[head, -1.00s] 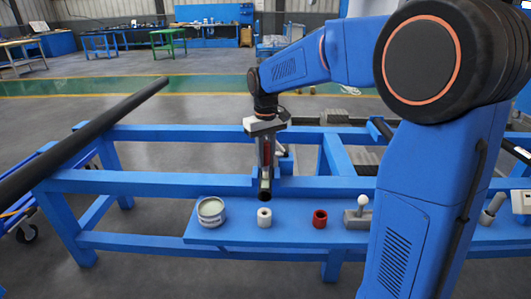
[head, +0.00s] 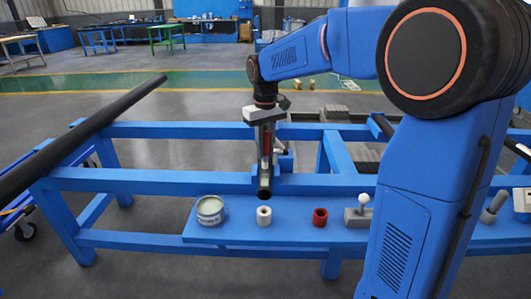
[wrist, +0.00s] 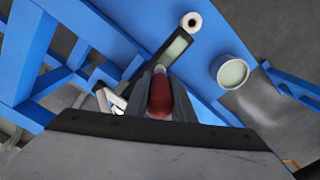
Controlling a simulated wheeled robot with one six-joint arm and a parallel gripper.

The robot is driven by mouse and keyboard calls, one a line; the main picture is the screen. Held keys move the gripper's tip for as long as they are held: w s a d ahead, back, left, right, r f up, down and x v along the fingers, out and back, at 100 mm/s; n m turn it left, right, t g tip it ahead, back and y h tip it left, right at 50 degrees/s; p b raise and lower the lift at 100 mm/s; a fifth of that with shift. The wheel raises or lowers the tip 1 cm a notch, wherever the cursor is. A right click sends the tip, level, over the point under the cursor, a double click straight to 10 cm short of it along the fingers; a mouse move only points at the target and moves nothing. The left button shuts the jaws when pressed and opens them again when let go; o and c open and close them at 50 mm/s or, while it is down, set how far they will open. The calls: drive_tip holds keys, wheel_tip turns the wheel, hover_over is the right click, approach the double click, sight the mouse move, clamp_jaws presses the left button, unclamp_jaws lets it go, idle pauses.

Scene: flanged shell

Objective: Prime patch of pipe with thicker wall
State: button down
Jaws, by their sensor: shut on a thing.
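My gripper (head: 267,146) points down over the bench and is shut on a tool with a rounded red handle (wrist: 159,97).
The blue shelf (head: 240,234) also holds a white ring (head: 264,216), a red ring (head: 320,217) and a grey block with a white knob (head: 358,216). A grey cylinder (head: 492,207) leans at the right. A long black pipe (head: 85,135) slants across the bench's left end.

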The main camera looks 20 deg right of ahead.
sight(265, 132)
drive_tip(key=shift+r, duration=3.1)
drive_tip(key=shift+w, duration=0.1)
